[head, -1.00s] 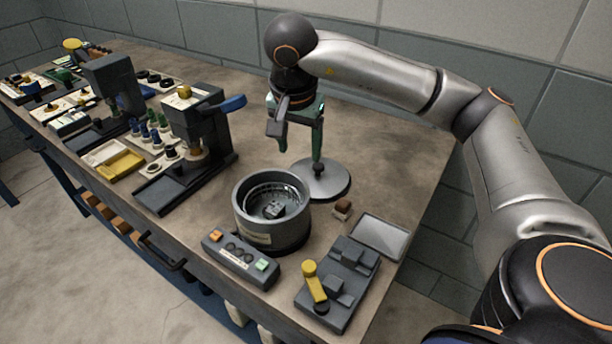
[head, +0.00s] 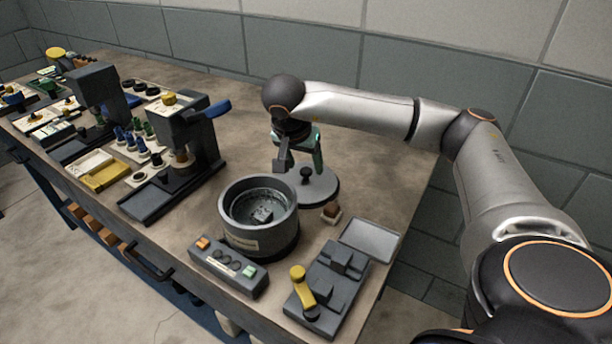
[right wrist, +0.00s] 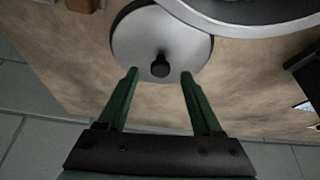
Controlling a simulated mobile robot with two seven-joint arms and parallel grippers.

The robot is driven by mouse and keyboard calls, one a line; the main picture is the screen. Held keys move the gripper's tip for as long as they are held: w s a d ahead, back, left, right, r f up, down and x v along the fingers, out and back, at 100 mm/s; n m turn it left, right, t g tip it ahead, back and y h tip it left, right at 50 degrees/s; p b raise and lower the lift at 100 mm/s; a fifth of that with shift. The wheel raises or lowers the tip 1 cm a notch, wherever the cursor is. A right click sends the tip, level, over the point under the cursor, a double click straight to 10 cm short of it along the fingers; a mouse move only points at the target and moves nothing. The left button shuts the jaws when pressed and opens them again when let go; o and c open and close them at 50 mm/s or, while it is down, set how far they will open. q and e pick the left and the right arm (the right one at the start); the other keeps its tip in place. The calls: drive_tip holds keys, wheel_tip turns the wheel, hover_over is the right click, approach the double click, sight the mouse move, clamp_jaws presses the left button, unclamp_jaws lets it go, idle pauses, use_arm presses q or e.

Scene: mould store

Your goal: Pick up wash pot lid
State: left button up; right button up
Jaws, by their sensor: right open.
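The wash pot lid (head: 322,190) is a flat grey disc with a black knob (head: 305,174), lying on the bench just behind and right of the wash pot (head: 258,240). The pot is a dark grey open cylinder with a small part inside. My right gripper (head: 299,170) is open and empty at the lid. In the right wrist view, the knob (right wrist: 160,66) shows in the gap just ahead of the green fingertips (right wrist: 160,74), with the lid disc (right wrist: 135,40) around it. Whether the fingers touch the lid is unclear. My left gripper is out of view.
A button box (head: 228,266) stands in front of the pot. A fixture with a yellow lever (head: 330,290), a grey tray (head: 370,240) and a small brown-topped block (head: 331,213) are to the right. A press (head: 180,130) stands left. Bare bench lies behind the lid.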

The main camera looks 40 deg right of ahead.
drive_tip(key=shift+x, duration=1.05)
clamp_jaws()
